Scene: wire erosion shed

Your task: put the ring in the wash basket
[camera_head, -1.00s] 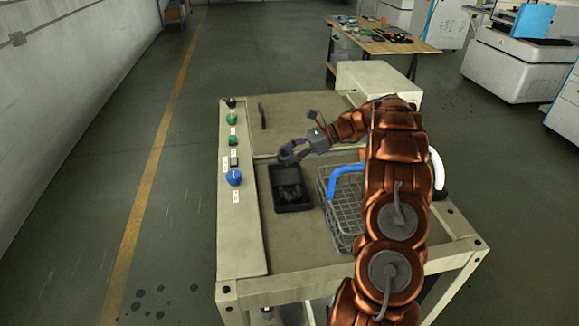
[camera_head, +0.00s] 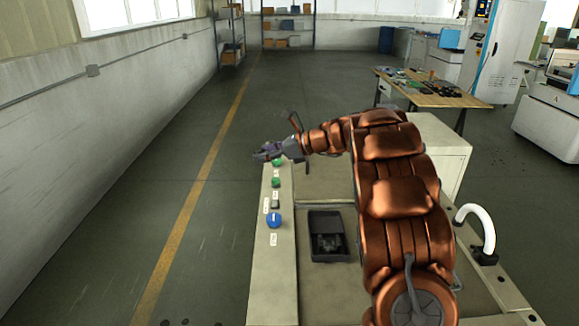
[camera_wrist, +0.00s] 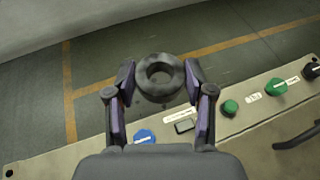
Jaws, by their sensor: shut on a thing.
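The ring (camera_wrist: 160,92) is a thick dark grey ring in the wrist view. My gripper (camera_wrist: 160,70) is shut on it, with a purple-padded finger at each side. In the head view my gripper (camera_head: 264,154) is held up at the far end of the button strip, on the left. The ring is too small to make out clearly there. The wash basket is not visible now; my arm covers the area to the right of the dark tray.
A dark tray (camera_head: 330,257) with dark contents sits on the bench. The pale button strip (camera_head: 282,290) with a blue knob (camera_head: 274,221) and green buttons runs along its left edge. Open floor lies left.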

